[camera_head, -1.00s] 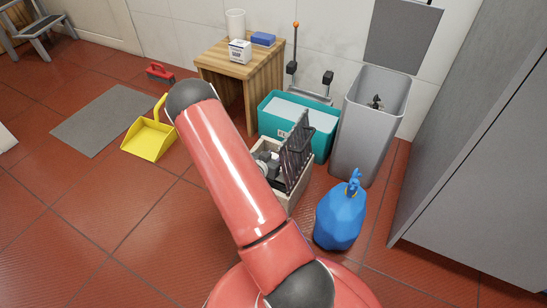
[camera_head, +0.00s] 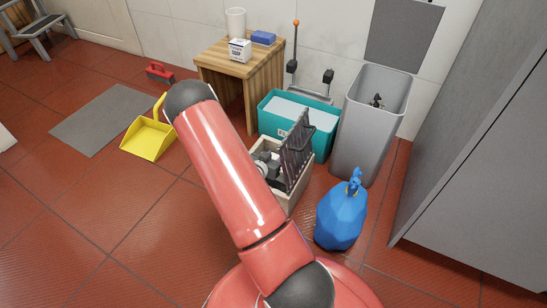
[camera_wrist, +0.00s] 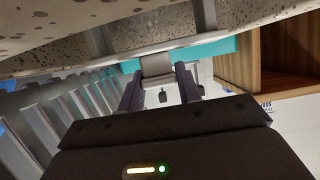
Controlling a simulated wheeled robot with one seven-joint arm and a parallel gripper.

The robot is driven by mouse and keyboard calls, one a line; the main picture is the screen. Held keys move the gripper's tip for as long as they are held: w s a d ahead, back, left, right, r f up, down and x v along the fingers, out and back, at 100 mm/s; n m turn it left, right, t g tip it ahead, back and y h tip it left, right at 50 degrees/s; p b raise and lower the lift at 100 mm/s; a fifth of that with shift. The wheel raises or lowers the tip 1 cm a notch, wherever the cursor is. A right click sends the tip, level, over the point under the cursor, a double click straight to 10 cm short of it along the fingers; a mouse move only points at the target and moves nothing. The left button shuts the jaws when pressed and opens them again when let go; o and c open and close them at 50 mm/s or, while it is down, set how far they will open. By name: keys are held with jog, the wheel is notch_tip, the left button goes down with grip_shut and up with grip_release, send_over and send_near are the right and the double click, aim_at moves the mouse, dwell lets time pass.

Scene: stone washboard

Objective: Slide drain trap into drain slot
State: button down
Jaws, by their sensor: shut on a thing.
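In the wrist view, my gripper (camera_wrist: 160,88) is shut on a small grey piece (camera_wrist: 157,65), which I take to be the drain trap. A small dark part hangs below it between the fingers. The piece is just below a speckled stone edge (camera_wrist: 90,28), and I cannot tell whether they touch. In the head view, my gripper (camera_head: 268,162) shows partly behind my red arm, inside or over a pale stone box (camera_head: 291,198). A dark ribbed panel (camera_head: 298,152) leans in the box. The drain slot cannot be made out.
A teal bin (camera_head: 322,140) stands behind the box, beside a wooden table (camera_head: 245,68). A tall grey bin (camera_head: 362,135) and a blue bag (camera_head: 341,218) are at right. A yellow dustpan (camera_head: 150,140) lies at left. Open tiled floor lies at front left.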

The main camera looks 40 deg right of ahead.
jog(key=shift+f+b, duration=0.7)
jog(key=shift+f, duration=0.3)
jog(key=shift+f, duration=1.35)
jog(key=c, duration=0.9)
grip_release()
jog(key=p+v, duration=0.1)
jog(key=v, duration=0.6)
jog(key=shift+s+a+r, duration=0.1)
jog(key=shift+s+a, duration=0.05)
jog(key=shift+a, duration=0.15)
